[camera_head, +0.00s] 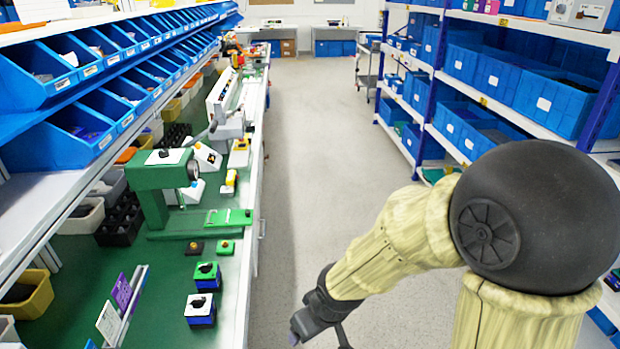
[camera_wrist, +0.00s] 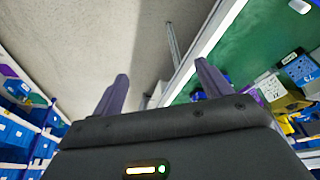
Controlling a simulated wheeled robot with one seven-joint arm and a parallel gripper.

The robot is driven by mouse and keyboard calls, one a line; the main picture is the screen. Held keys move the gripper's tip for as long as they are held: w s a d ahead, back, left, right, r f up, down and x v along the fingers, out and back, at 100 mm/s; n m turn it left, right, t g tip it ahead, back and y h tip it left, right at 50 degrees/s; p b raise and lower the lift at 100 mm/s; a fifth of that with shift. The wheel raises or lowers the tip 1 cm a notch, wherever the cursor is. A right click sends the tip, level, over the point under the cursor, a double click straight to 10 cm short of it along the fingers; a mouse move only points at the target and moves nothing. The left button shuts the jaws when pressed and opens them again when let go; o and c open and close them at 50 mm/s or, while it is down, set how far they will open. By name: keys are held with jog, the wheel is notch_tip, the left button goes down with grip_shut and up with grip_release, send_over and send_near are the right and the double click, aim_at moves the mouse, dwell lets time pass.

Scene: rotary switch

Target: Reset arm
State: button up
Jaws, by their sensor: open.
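My gripper (camera_wrist: 162,92) shows at the bottom of the wrist view, with its two dark purple fingers apart and nothing between them. In the head view my arm reaches down from the right, and my gripper (camera_head: 318,335) is at the bottom edge, partly cut off, over the aisle floor to the right of the bench. Two rotary switch boxes stand on the green bench top at the near end. One has a green top and a black knob (camera_head: 207,270); the other has a white top and a black knob (camera_head: 200,304). My gripper is apart from both.
The green bench top (camera_head: 75,265) runs along the left, with a green machine (camera_head: 160,172) on it and blue bins (camera_head: 75,130) above. Shelves with blue bins (camera_head: 550,100) stand on the right. The grey aisle floor (camera_head: 318,150) between is clear.

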jog(key=s+d+r+m+h+p, duration=0.1)
jog(key=d+r+m, duration=0.2)
jog(key=d, duration=0.4)
jog(key=s+d+r+m+h+p, duration=0.1)
jog(key=s+d+r+m+p, duration=0.1)
jog(key=d+r+m, duration=0.2)
jog(key=d, duration=0.3)
jog(key=shift+d, duration=0.25)
jog(key=shift+w+r, duration=0.1)
jog(key=shift+c, duration=0.5)
